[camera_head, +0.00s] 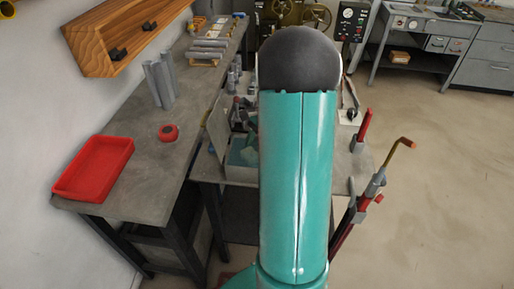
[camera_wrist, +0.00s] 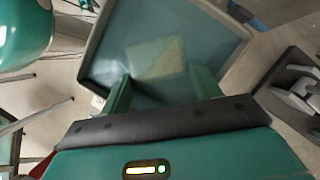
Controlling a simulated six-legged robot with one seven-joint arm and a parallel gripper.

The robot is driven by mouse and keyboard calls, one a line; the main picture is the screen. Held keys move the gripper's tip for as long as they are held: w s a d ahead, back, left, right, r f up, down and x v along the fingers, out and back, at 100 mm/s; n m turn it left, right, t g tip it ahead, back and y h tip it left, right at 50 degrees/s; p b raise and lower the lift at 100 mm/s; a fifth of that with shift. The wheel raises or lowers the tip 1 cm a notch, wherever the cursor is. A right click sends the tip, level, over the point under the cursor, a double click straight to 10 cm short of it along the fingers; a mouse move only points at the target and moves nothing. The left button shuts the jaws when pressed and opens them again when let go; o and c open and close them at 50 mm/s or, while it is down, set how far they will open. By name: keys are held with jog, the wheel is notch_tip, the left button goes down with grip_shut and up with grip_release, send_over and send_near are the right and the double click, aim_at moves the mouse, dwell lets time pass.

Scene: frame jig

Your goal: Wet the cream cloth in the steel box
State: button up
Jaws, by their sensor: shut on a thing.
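The steel box (camera_wrist: 94,45) fills the top middle of the wrist view, with bluish water inside its dark rim. It also shows in the head view (camera_head: 240,174), partly hidden behind my arm. The cream cloth (camera_wrist: 160,60) lies in the box between my fingers. It looks pale and blue-tinted, with one creamier patch, and seems to be under the water. My gripper (camera_wrist: 161,88) has its green fingers reaching into the box and is shut on the cloth. How much cloth is pinched is hard to see. My arm hides the gripper in the head view.
A red tray (camera_head: 93,168) and a small red round object (camera_head: 168,132) sit on the left bench. Grey upright blocks (camera_head: 160,80) stand behind them. A wooden wall shelf (camera_head: 125,35) overhangs the bench. Red clamps (camera_head: 362,130) rise at the right edge of the box's table. The right floor is open.

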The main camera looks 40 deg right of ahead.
dwell(0.4)
jog(key=shift+r, duration=3.5)
notch_tip(320, 180, up, 6)
jog(key=shift+d, duration=0.1)
